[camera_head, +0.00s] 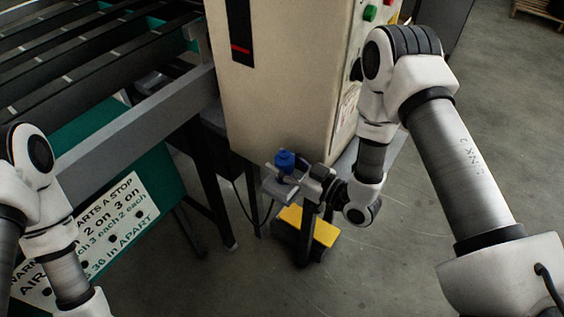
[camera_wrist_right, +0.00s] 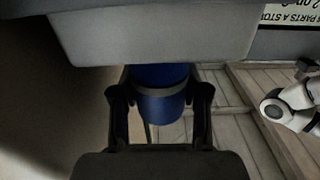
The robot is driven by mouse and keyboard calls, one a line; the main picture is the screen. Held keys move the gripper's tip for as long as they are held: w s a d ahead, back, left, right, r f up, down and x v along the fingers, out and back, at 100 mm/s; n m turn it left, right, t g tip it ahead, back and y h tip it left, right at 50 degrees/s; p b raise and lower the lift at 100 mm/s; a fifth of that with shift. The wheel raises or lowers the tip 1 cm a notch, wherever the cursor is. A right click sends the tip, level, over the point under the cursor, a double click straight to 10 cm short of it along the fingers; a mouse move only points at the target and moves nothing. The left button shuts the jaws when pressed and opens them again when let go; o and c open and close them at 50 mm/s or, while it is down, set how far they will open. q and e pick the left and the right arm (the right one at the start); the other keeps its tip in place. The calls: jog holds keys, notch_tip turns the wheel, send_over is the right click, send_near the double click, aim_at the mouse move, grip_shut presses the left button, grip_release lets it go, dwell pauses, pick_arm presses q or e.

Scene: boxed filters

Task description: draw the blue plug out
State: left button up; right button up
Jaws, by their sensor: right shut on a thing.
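The blue plug (camera_head: 286,161) stands upright at a small grey housing (camera_head: 279,189) beside the cream cabinet in the head view. My right gripper (camera_head: 300,180) reaches it from the right. In the right wrist view the blue plug (camera_wrist_right: 160,103), with a grey band around it, sits between the two dark fingers of the right gripper (camera_wrist_right: 160,110), which is shut on it. The grey housing edge hides one end of the plug there, so I cannot tell how deep it sits. My left arm shows at the left, but its gripper is out of frame.
The tall cream cabinet (camera_head: 285,80) with coloured buttons stands right behind the plug. A grey-railed conveyor frame (camera_head: 150,115) and a white lettered sign (camera_head: 110,235) are at the left. A yellow-topped black object (camera_head: 323,232) is on the floor below. Floor at right is open.

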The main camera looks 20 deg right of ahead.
aim_at(282, 152)
jog(key=shift+r+p, duration=2)
jog(key=shift+r, duration=0.8)
jog(key=shift+r, duration=0.1)
notch_tip(282, 152, up, 9)
jog(key=p, duration=0.6)
jog(key=shift+p, duration=0.35)
